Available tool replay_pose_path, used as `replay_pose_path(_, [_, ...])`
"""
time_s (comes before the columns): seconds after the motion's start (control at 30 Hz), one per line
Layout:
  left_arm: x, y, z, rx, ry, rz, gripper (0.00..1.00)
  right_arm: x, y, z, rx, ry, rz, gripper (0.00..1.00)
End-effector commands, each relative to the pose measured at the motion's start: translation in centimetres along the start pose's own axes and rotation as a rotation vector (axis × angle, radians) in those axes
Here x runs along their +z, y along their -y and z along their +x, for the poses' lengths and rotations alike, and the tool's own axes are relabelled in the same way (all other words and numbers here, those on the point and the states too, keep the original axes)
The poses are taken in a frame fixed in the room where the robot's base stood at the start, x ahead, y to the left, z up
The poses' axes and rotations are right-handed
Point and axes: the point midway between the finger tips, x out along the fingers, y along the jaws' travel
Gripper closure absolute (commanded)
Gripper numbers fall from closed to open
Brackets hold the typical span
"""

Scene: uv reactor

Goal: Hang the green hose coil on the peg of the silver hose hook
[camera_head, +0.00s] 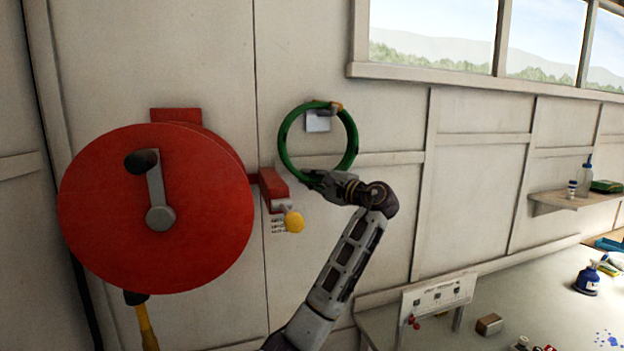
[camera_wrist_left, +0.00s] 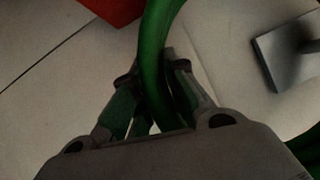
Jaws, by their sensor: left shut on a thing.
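The green hose coil (camera_head: 283,150) is an upright ring against the pale wall. My left gripper (camera_head: 318,180) is shut on the coil's lower part. In the left wrist view the two fingers (camera_wrist_left: 158,85) close on the thick green hose (camera_wrist_left: 161,40). The silver hose hook (camera_head: 318,125) is a small square plate on the wall, seen through the upper part of the ring. The coil's top crosses just above the plate, beside a small orange piece. I cannot tell whether the coil rests on the peg. The hook plate also shows in the left wrist view (camera_wrist_left: 280,55). My right gripper is not in view.
A large red hose reel (camera_head: 100,215) with a crank stands left of the coil. A red bracket with a yellow knob (camera_head: 293,222) sits close to the gripper's left. A window ledge (camera_head: 450,82) is above right. A workbench (camera_head: 520,270) with several items is lower right.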

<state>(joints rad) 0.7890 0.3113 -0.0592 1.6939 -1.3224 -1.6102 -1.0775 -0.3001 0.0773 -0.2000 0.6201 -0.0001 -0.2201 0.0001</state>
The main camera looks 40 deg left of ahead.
Motion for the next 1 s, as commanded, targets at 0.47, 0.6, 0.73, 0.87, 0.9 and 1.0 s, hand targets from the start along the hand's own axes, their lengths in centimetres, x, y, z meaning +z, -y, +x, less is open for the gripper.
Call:
replay_pose_path(0.47, [0.07, 0.15, 0.00, -0.002, 0.000, -0.002, 1.00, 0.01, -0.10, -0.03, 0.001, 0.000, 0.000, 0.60])
replay_pose_path(0.6, [0.06, 0.14, 0.01, -0.002, 0.000, -0.002, 0.70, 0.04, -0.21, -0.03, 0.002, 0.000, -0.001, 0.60])
replay_pose_path(0.73, [0.05, 0.10, 0.01, -0.001, 0.000, -0.002, 0.60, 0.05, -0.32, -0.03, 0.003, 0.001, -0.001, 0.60])
replay_pose_path(0.87, [0.03, 0.07, 0.01, -0.001, 0.000, -0.001, 0.60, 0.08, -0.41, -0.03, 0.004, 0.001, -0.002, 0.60])
replay_pose_path(0.9, [0.03, 0.06, 0.01, -0.001, 0.000, -0.001, 0.60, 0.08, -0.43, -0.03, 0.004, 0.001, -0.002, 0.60])
replay_pose_path(1.0, [-0.04, -0.07, -0.03, 0.001, 0.000, 0.001, 0.60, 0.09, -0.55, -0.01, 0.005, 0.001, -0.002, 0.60])
